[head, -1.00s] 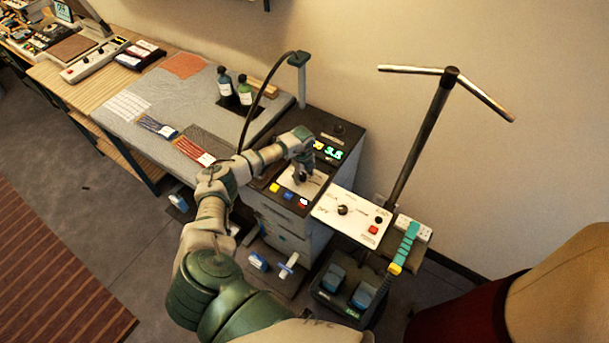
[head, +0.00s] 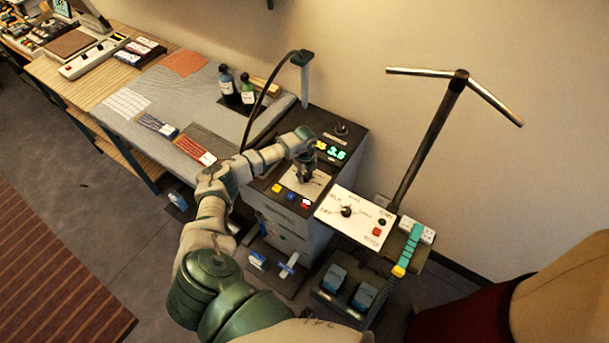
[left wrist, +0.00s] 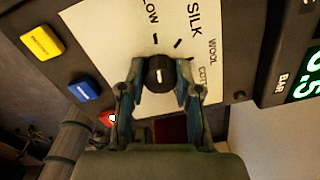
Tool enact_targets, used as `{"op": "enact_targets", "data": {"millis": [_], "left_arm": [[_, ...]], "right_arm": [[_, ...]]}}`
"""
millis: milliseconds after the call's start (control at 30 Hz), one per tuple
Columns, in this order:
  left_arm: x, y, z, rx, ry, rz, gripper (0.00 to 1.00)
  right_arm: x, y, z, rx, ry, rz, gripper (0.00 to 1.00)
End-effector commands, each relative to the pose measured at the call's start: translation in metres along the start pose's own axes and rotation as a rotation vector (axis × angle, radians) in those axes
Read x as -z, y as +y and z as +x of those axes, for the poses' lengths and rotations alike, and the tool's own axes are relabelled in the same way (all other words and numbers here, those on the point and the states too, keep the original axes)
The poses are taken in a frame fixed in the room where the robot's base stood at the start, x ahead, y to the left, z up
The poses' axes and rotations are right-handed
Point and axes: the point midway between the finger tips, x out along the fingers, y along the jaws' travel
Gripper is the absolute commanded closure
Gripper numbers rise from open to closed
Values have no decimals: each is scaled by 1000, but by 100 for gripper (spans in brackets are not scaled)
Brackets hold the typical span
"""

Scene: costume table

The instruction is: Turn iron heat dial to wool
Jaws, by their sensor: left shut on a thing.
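The black heat dial (left wrist: 159,72) sits on a white plate (left wrist: 105,30) marked LOW, SILK, WOOL and a partly hidden word starting COT. A short white line on the dial runs nearly upright in the left wrist view; which end is the pointer is hard to tell. My left gripper (head: 305,178) is shut on the dial, with one finger on each side of it. In the head view the gripper hides the dial on top of the dark grey iron station (head: 345,146). My right gripper is not in view.
A green display (head: 337,153) reads about 3.5, with BAR beside it in the wrist view. Yellow (left wrist: 43,42), blue (left wrist: 83,90) and red (left wrist: 107,118) buttons lie near the fingers. A second white dial panel (head: 335,222) and a T-shaped pole (head: 428,135) stand at right.

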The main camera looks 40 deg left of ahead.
Motion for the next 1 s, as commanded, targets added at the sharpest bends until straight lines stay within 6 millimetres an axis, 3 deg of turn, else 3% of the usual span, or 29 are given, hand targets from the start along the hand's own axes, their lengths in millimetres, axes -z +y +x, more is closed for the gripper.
{"op": "enact_targets", "data": {"millis": [367,1000], "left_arm": [[4,-2,1,5,10,199,100],[2,-1,1,7,15,801,100]], "right_arm": [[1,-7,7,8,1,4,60],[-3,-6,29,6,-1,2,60]]}}
